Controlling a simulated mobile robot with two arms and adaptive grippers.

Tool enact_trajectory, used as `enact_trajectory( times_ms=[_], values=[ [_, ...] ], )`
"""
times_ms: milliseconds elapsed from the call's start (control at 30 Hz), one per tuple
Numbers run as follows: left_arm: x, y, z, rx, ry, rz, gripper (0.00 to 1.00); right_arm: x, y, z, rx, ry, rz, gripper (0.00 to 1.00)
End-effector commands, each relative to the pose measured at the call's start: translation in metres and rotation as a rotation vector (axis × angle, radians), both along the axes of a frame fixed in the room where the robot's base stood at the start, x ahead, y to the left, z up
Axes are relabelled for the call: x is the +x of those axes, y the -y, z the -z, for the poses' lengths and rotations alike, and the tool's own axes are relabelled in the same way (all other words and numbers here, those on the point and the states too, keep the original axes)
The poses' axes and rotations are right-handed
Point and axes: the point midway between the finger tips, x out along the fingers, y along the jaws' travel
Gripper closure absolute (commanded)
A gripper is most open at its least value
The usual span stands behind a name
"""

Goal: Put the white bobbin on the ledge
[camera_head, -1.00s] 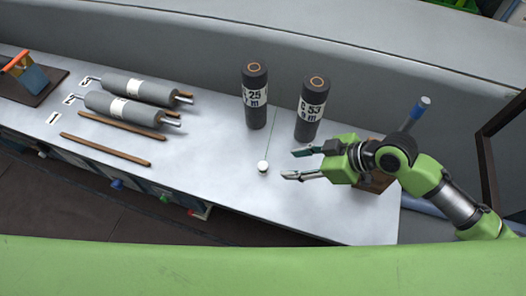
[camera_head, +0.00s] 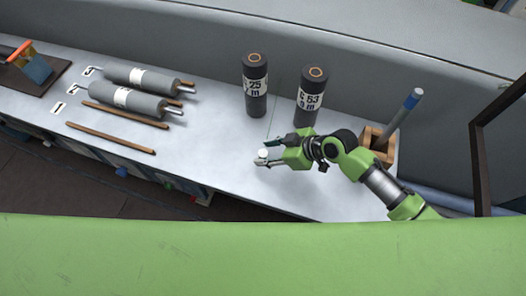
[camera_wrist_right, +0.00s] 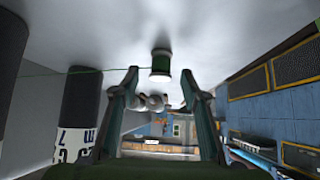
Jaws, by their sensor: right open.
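The white bobbin (camera_head: 263,153) stands on the pale worktop, its white top showing between my right gripper's fingertips. In the right wrist view the bobbin (camera_wrist_right: 160,66) has white ends and dark green thread around its middle. My right gripper (camera_head: 262,155) is open, with one finger on either side of the bobbin; I cannot tell whether either touches it. It also shows in the wrist view (camera_wrist_right: 160,76). A thin green thread runs from the bobbin toward the back. I cannot tell for sure which surface is the ledge. My left gripper is not in view.
Two dark labelled cylinders, one left (camera_head: 255,85) and one right (camera_head: 310,97), stand behind the gripper. Grey rollers (camera_head: 125,101) and brown rods (camera_head: 110,138) lie at the left. A wooden block (camera_head: 377,143) holding a blue-tipped rod stands at the right. The worktop between is clear.

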Motion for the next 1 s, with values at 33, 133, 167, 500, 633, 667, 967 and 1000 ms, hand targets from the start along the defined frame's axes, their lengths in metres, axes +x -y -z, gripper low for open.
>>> enact_trajectory(
  times_ms=[33, 133, 167, 500, 633, 667, 967, 1000],
  values=[
    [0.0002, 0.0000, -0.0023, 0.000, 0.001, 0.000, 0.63, 0.0012, -0.0048, 0.0035, 0.001, -0.003, 0.000, 0.59],
    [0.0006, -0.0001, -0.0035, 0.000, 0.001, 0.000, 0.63, 0.0036, -0.0097, 0.0095, 0.001, -0.003, 0.000, 0.59],
    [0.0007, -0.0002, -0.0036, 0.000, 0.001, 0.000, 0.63, 0.0041, -0.0104, 0.0107, 0.001, -0.001, 0.000, 0.59],
    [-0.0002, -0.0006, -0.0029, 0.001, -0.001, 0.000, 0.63, 0.0048, -0.0111, 0.0131, -0.001, 0.000, 0.000, 0.75],
    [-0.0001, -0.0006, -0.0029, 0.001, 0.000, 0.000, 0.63, 0.0047, -0.0111, 0.0130, -0.001, 0.000, 0.000, 0.94],
    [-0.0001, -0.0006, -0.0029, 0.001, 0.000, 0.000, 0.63, 0.0047, -0.0111, 0.0130, -0.001, 0.000, 0.000, 0.94],
    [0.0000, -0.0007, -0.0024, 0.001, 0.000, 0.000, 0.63, 0.0048, -0.0110, 0.0123, 0.000, 0.000, 0.000, 0.94],
    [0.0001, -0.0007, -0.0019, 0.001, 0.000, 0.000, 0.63, 0.0048, -0.0110, 0.0115, 0.000, 0.000, 0.000, 0.94]
  ],
)
